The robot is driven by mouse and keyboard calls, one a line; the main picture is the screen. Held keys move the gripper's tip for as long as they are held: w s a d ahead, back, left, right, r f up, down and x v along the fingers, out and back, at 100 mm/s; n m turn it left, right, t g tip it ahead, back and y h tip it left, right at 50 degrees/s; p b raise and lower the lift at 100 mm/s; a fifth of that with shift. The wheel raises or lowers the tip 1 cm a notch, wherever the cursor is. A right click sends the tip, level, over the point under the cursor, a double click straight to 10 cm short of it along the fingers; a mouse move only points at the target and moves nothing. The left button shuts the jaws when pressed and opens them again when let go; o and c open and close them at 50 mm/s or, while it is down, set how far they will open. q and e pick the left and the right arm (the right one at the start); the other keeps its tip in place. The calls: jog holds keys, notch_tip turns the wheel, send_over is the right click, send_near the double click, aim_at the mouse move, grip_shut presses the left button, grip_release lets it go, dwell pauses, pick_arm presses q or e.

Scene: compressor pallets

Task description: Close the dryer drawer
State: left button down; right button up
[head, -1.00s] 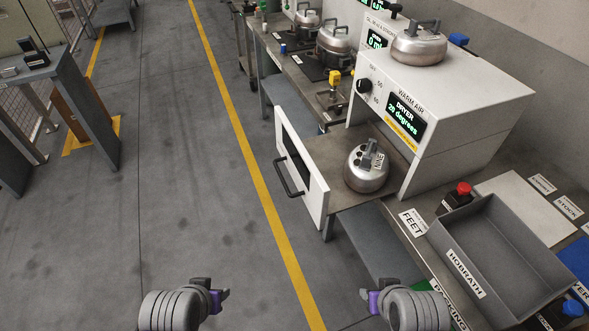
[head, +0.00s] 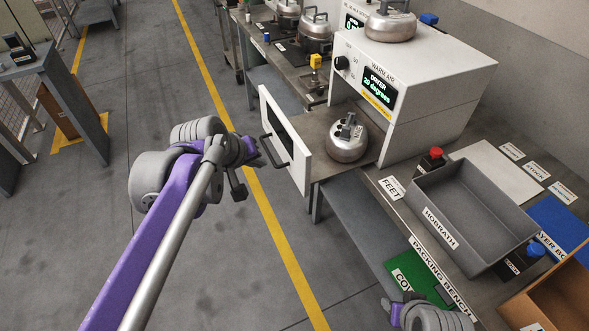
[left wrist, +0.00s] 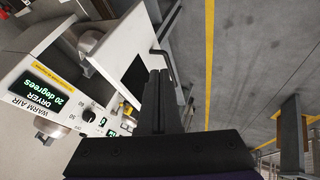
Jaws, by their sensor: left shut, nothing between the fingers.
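The dryer (head: 425,95) is a white box reading "DRYER 20 degrees" on the bench at the right; it also shows in the left wrist view (left wrist: 52,60). Its drawer (head: 302,172) is pulled out towards the left, with a white front panel and a dark handle (head: 268,150). A silver compressor (head: 347,142) stands in the open drawer. My left gripper (head: 240,187) is shut and empty, just left of the handle with a small apparent gap. In the left wrist view the closed fingers (left wrist: 162,98) point at the drawer front. Of my right arm only a part shows at the bottom; its fingers are not visible.
A grey HOBRATH tray (head: 470,217) and a red-topped button (head: 433,157) stand on the packing bench right of the drawer. More compressors (head: 315,35) stand on the bench behind.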

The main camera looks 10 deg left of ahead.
aim_at(365, 138)
pick_arm(q)
jog(key=w+d+f, duration=0.1)
jog(key=w+f, duration=0.1)
jog(key=w+d+f, duration=0.2)
jog(key=w+f, duration=0.1)
jog(key=w+d+f, duration=0.2)
jog(key=w, duration=0.1)
jog(key=shift+f+b, duration=0.3)
jog(key=shift+f, duration=0.1)
jog(key=w+d+p, duration=0.1)
jog(key=w+d, duration=0.3)
jog(key=d, duration=0.2)
jog(key=w+d+p, duration=0.1)
jog(key=w+d, duration=0.4)
jog(key=d, duration=0.2)
jog(key=w+d+p, duration=0.1)
jog(key=w+d, duration=0.3)
jog(key=d, duration=0.2)
jog(key=shift+w+d+p, duration=0.3)
jog(key=shift+d, duration=0.1)
jog(key=shift+w+d, duration=0.1)
jog(key=shift+d, duration=0.1)
jog(key=shift+d+r, duration=0.1)
